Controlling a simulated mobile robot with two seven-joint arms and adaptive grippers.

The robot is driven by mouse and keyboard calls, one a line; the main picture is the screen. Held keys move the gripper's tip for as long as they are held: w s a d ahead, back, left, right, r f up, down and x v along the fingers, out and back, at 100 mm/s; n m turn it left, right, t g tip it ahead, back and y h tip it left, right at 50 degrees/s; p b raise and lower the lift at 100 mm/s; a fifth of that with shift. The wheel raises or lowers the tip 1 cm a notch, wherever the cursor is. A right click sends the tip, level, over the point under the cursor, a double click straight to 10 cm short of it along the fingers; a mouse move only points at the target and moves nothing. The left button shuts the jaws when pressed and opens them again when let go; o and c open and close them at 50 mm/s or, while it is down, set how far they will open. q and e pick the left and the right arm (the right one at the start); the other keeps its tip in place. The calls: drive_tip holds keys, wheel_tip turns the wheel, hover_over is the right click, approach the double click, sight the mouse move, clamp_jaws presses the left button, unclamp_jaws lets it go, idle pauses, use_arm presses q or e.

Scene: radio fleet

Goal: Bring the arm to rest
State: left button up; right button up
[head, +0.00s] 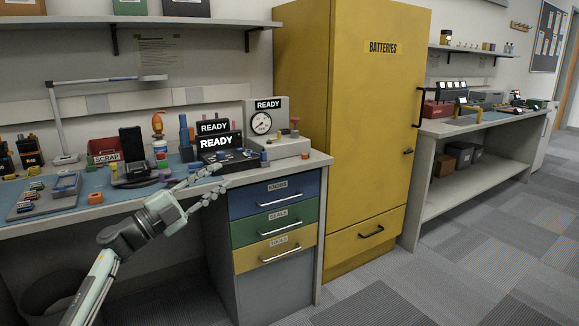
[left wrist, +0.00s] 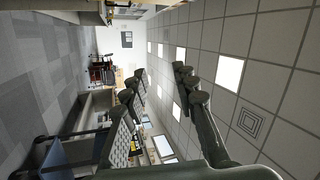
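My left arm comes in from the lower left of the head view. Its gripper (head: 221,177) is in the air in front of the workbench's (head: 90,212) front edge, left of the drawers. The two fingers are spread apart and I see nothing between them. In the left wrist view the same gripper (left wrist: 154,80) shows as two separate dark fingers with a gap, the room and ceiling panels behind them. My right gripper is in neither view.
A yellow batteries cabinet (head: 350,130) stands right of the bench. The drawer unit (head: 275,225) is shut. A grey gauge box (head: 268,125) and a READY console (head: 222,150) stand behind the gripper. A red scrap bin (head: 104,152) is further left. The carpet floor (head: 460,270) at right is clear.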

use_arm(q)
drive_tip(key=w+a+n+t+y, duration=0.4)
drive_tip(key=a+n+y, duration=0.4)
drive_tip(key=w+a+n+t+y, duration=0.3)
drive_tip(key=a+n+y, duration=0.5)
drive_tip(key=a, duration=0.1)
drive_tip(key=s+a+f+n+g+y, duration=0.15)
drive_tip(key=a+f+n+g, duration=0.3)
drive_tip(key=f, duration=0.45)
drive_tip(key=s+a+f+n+g+y, duration=0.1)
drive_tip(key=a+f+n+g+y, duration=0.3)
drive_tip(key=f, duration=0.5)
drive_tip(key=s+d+f+m+g+h, duration=0.1)
drive_tip(key=s+d+f+g, duration=0.25)
drive_tip(key=s+f, duration=0.7)
drive_tip(key=s+d+f+m+g+h, duration=0.15)
drive_tip(key=s+d+f, duration=0.45)
drive_tip(key=f, duration=0.8)
drive_tip(key=s+d+f+g, duration=0.1)
drive_tip(key=s+f, duration=0.4)
drive_tip(key=s, duration=0.5)
drive_tip(key=s+d+f+g+h, duration=0.1)
drive_tip(key=s+d+f+g, duration=0.1)
drive_tip(key=s+f, duration=0.4)
drive_tip(key=s+d+f+g, duration=0.2)
drive_tip(key=s+f, duration=0.3)
drive_tip(key=s, duration=1.1)
drive_tip(key=shift+s+d+f+h, duration=0.25)
drive_tip(key=shift+d+h, duration=0.05)
drive_tip(key=shift+h, duration=0.1)
